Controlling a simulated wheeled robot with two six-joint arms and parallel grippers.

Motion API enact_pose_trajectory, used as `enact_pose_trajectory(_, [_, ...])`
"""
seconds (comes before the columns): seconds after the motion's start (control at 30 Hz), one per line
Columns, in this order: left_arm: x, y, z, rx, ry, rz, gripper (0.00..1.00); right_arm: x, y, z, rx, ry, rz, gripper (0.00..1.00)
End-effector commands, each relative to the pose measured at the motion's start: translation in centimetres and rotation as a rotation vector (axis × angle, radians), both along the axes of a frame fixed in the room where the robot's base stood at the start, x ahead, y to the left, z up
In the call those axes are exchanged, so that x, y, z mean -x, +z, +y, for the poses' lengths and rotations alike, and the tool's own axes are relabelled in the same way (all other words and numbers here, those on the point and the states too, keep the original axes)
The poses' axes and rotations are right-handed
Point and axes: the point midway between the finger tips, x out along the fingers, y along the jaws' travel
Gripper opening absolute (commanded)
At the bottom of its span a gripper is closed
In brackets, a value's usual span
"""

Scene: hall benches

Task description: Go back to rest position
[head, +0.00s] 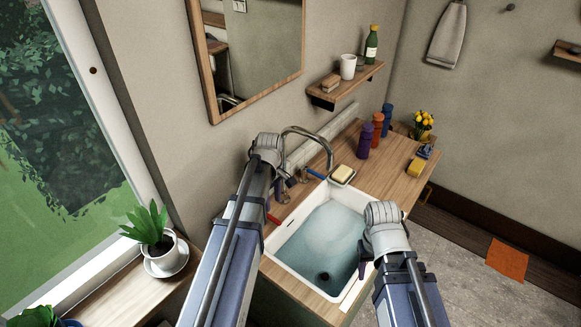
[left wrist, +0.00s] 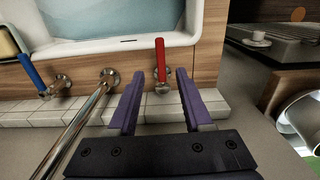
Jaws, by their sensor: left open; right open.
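My left gripper (left wrist: 159,85) is open, its two purple fingers standing apart on either side of the red tap handle (left wrist: 160,60) in the left wrist view. Nothing is clamped between them, and I cannot tell whether they touch the handle. In the head view the red handle (head: 273,219) shows beside my left arm, at the sink's left rim, and my left gripper is mostly hidden by its wrist. My right gripper (head: 363,258) is mostly hidden by its own wrist at the right side of the sink, and appears empty.
The white sink (head: 283,249) holds water. A curved faucet (head: 308,130), a blue tap handle (left wrist: 32,72) and soap (head: 342,173) are close by. Bottles (head: 365,141) stand farther right on the wooden counter. A potted plant (head: 154,238) stands left of my left arm.

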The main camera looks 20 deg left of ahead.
Motion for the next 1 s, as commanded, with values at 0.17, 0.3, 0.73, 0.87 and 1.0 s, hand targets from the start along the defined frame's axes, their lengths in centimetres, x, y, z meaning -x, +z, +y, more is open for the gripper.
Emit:
enact_pose_trajectory(0.17, [0.2,0.0,-0.6,-0.002,-0.026,0.002,0.5,0.0,0.0,0.0,0.0,0.0,0.0,0.5])
enact_pose_trajectory(0.3, [2.3,-0.3,-5.0,-0.013,-0.266,0.013,0.5,0.0,-0.3,0.0,0.0,0.0,0.0,0.5])
enact_pose_trajectory(0.73, [13.3,-0.9,-19.6,-0.061,-1.408,0.089,0.5,0.0,-1.0,0.0,0.0,0.0,0.0,0.5])
enact_pose_trajectory(0.87, [14.6,-0.9,-20.8,-0.066,-1.547,0.102,0.5,0.0,-1.1,0.0,0.0,0.0,0.0,0.5])
enact_pose_trajectory(1.0, [14.9,-0.9,-21.1,-0.066,-1.587,0.106,0.5,0.0,-1.1,0.0,0.0,0.0,0.0,0.5])
